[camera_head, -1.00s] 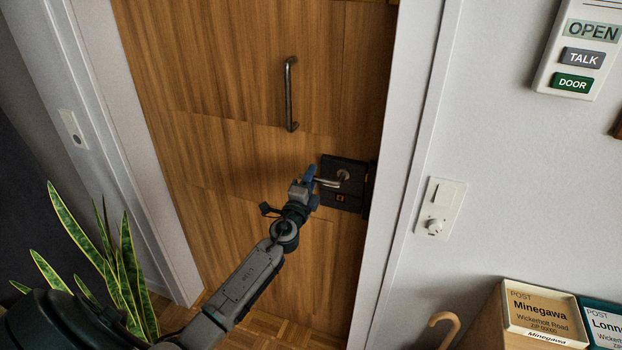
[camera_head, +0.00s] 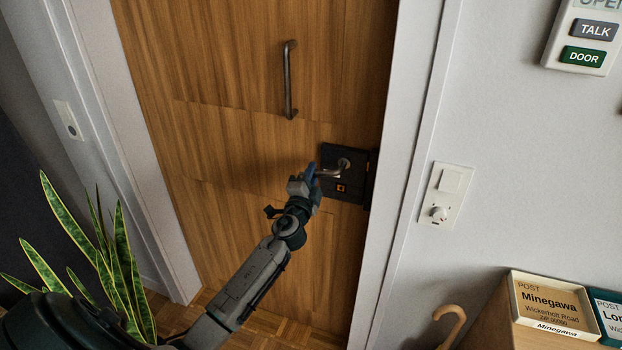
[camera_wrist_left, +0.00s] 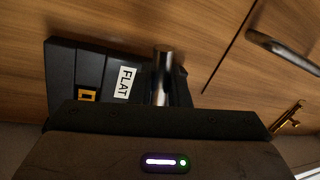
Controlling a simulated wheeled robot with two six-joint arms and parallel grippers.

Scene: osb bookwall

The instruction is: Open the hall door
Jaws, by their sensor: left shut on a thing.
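The wooden hall door (camera_head: 240,150) fills the middle of the head view and sits in its white frame. Its metal lever handle (camera_head: 330,173) sticks out to the left from a black lock plate (camera_head: 355,187) near the door's right edge. My left gripper (camera_head: 311,177) is at the free end of the lever and shut on it. In the left wrist view the lever (camera_wrist_left: 162,75) runs into the gripper, beside the black plate (camera_wrist_left: 62,75) with a "FLAT" label (camera_wrist_left: 125,82). The fingertips are partly hidden there. My right gripper is not in view.
A vertical pull bar (camera_head: 289,80) is on the door above the lever. A leafy plant (camera_head: 115,265) stands at the lower left. On the right are a wall switch (camera_head: 445,195), a door panel (camera_head: 585,40), a cane (camera_head: 452,325) and post boxes (camera_head: 550,303).

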